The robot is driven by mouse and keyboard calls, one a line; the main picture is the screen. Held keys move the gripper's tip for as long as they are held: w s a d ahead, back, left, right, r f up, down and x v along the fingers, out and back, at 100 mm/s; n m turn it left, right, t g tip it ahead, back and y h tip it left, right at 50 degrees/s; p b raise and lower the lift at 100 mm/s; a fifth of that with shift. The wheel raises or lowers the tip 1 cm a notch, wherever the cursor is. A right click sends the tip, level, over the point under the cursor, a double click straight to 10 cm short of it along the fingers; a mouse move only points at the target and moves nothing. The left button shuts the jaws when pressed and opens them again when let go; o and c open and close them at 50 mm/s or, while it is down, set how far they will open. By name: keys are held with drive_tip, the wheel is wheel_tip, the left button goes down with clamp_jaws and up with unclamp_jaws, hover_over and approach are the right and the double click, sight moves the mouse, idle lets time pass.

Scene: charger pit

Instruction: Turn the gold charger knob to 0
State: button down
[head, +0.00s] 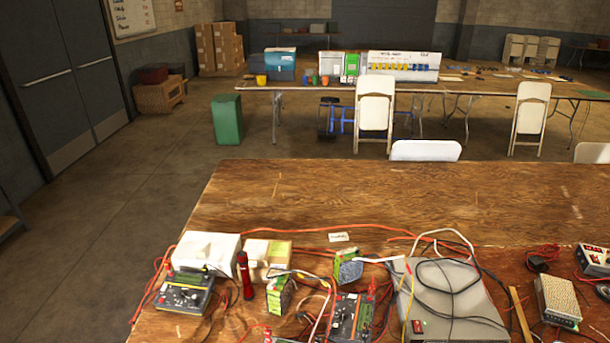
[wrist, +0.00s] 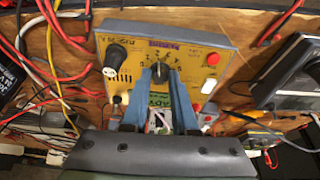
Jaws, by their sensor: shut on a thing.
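The gold charger (wrist: 205,68) is a box with a yellow-gold face in the wrist view. I cannot read which mark the knob points to. The lower part of the charger is partly hidden behind my fingers. My gripper does not show in the head view, and I cannot make out the gold charger there.
Red, white and yellow cables lie to the left of the charger in the wrist view. A dark device (wrist: 290,80) stands close on the right. In the head view, the wooden table (head: 400,195) holds chargers and cables along its near side. Its far part is mostly clear.

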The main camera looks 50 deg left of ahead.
drive_tip(key=n+g, duration=0.1)
drive_tip(key=n, duration=0.5)
drive_tip(key=shift+w+d+y, duration=0.1)
drive_tip(key=shift+w+y, duration=0.05)
drive_tip(key=shift+y, duration=0.25)
drive_tip(key=n+g+b, duration=0.1)
drive_tip(key=n, duration=0.5)
drive_tip(key=shift+w+b, duration=0.15)
drive_tip(key=shift+b, duration=0.2)
drive_tip(key=c, duration=0.7)
unclamp_jaws()
drive_tip(key=v, duration=1.3)
drive_tip(key=shift+w, duration=0.1)
